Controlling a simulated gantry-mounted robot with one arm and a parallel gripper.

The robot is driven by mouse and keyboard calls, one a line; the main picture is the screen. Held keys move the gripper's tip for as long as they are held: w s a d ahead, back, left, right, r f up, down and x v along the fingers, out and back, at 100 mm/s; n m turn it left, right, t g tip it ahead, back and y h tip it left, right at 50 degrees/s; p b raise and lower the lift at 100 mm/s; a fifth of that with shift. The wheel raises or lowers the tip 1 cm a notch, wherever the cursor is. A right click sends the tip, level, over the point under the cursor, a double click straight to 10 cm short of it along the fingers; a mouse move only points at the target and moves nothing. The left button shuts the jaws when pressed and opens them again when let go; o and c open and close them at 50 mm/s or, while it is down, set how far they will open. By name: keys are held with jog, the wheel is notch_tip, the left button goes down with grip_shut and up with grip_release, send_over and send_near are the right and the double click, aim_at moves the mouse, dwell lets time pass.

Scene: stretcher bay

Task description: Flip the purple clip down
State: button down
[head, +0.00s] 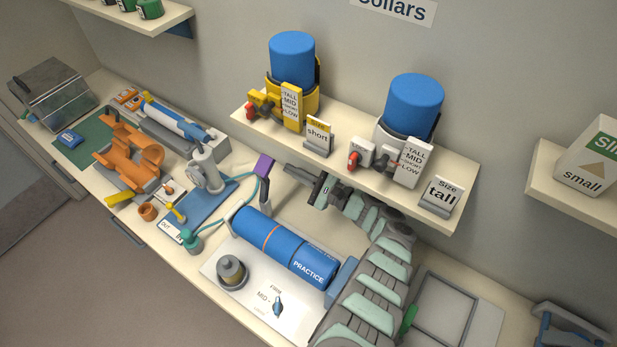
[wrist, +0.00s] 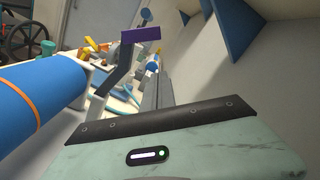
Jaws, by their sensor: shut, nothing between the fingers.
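The purple clip (head: 264,166) is a small purple tab at the top of a grey bent lever, beyond the left end of the blue PRACTICE cylinder (head: 285,248). The lever stands up, with the tab well above the counter. In the wrist view the purple clip (wrist: 140,33) tops the lever, with the blue cylinder (wrist: 38,98) at left. My gripper (head: 290,171) is shut and empty, a little to the right of the clip in the head view. A gap shows between them there. In the wrist view, the grey fingers (wrist: 157,92) point forward, to the right of the lever.
A wall shelf (head: 340,140) with two blue-topped collars overhangs the counter behind my arm. A white board (head: 250,292) with a grey knob lies in front of the cylinder. A grey clamp device (head: 207,170) and an orange holder (head: 130,155) stand farther left.

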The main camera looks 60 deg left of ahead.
aim_at(265, 180)
jog(key=s+r+p, duration=0.1)
jog(key=p, duration=0.1)
jog(key=s+a+r+p, duration=0.1)
jog(key=s+r+p, duration=0.1)
jog(key=p, duration=0.1)
jog(key=shift+s+a+p, duration=0.2)
jog(key=shift+s+p, duration=0.05)
jog(key=shift+p, duration=0.1)
